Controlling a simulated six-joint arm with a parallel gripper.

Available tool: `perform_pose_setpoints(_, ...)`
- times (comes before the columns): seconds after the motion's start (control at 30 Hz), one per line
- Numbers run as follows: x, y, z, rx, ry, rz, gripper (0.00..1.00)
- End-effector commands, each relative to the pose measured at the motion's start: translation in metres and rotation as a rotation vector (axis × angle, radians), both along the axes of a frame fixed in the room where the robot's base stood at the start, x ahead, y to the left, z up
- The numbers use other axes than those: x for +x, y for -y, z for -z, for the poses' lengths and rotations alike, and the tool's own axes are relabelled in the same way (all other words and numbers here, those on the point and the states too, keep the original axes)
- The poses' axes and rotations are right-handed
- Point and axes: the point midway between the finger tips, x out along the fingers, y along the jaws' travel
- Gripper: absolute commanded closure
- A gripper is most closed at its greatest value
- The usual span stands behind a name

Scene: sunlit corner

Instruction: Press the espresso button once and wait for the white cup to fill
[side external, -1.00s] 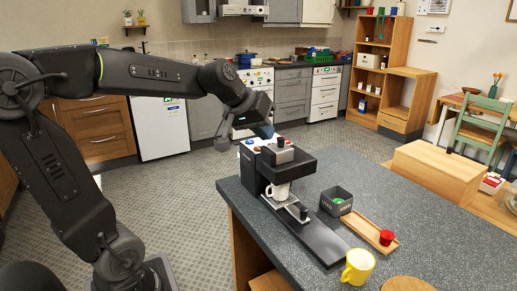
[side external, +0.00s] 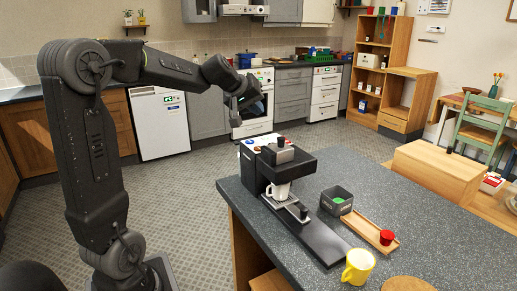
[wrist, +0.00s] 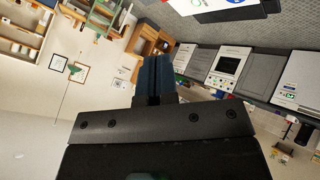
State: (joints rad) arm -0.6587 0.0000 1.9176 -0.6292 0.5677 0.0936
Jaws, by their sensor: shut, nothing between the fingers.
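The black espresso machine (side external: 303,162) stands on the dark speckled counter. Its white top panel (side external: 262,141) carries small coloured marks, among them red and blue; I cannot tell which one is espresso. Part of a white panel with a green and a blue mark (wrist: 215,4) shows at the top edge of the wrist view. The white cup (side external: 280,191) stands upright under the spout; its contents cannot be made out. My gripper (side external: 257,108) is up above and behind the panel, apart from it. Its blue fingers (wrist: 154,75) are shut and empty in the wrist view.
On the counter (side external: 430,222) are a dark square bin (side external: 336,207), a wooden tray (side external: 366,230) with a red cup (side external: 387,238), a yellow mug (side external: 357,267) and a round cork mat (side external: 407,284). The air around my gripper is clear.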

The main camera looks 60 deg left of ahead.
Motion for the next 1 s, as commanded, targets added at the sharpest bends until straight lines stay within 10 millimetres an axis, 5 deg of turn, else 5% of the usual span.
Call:
perform_pose_setpoints(0.6, 0.001, 0.001, 0.074, -0.003, -0.001, 0.003, 1.0)
perform_pose_setpoints(1.0, 0.0, 0.0, 0.086, 0.0, -0.002, 0.001, 1.0)
